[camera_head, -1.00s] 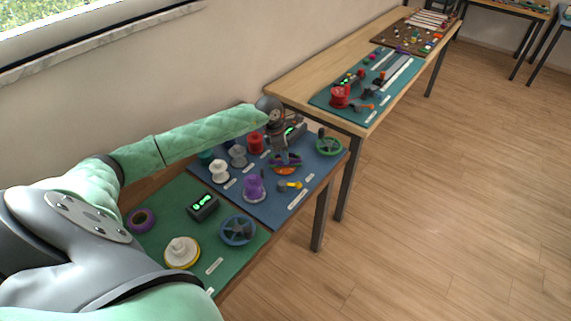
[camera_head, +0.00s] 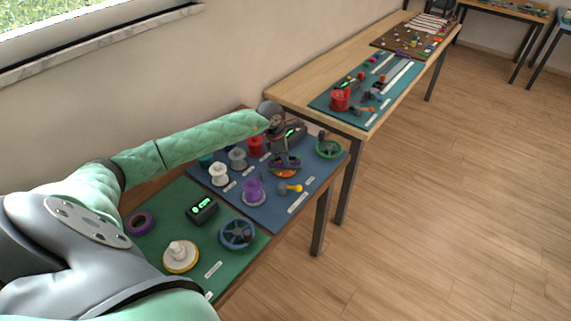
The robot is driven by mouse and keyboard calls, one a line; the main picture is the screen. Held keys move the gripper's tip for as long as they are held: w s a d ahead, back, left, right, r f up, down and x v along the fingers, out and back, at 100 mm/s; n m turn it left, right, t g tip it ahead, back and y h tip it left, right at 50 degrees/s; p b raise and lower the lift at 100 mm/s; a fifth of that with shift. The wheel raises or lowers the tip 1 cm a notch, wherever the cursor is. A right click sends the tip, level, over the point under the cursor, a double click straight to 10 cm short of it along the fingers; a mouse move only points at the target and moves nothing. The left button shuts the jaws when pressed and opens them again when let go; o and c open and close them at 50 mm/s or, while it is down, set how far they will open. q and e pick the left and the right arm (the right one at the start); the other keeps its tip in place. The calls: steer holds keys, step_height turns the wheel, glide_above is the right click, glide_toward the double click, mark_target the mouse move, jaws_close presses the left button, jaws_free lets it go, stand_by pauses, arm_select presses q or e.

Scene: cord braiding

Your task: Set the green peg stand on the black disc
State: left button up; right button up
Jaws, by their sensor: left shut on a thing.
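My left gripper (camera_head: 285,157) points down over the blue mat, at the end of my green-sleeved arm. It is shut on a small dark purple thing (camera_head: 291,164), partly hidden by the fingers. An orange disc (camera_head: 285,174) shows just below it; I cannot tell whether they touch. A round green piece with dark parts inside (camera_head: 329,147) sits at the mat's right corner, to the right of the gripper. I cannot tell for sure which piece is the green peg stand. No plainly black disc can be made out. My right gripper is not in view.
The blue mat (camera_head: 262,217) also holds a purple spool (camera_head: 253,189), a white spool (camera_head: 218,174), a red spool (camera_head: 255,146) and a yellow peg (camera_head: 291,188). A green mat (camera_head: 205,286) in front carries a blue wheel (camera_head: 238,233) and a yellow-rimmed white piece (camera_head: 181,257).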

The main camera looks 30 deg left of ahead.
arm_select(q)
steer(key=shift+r, duration=0.1)
steer(key=shift+r+p, duration=0.55)
steer(key=shift+r, duration=2.9)
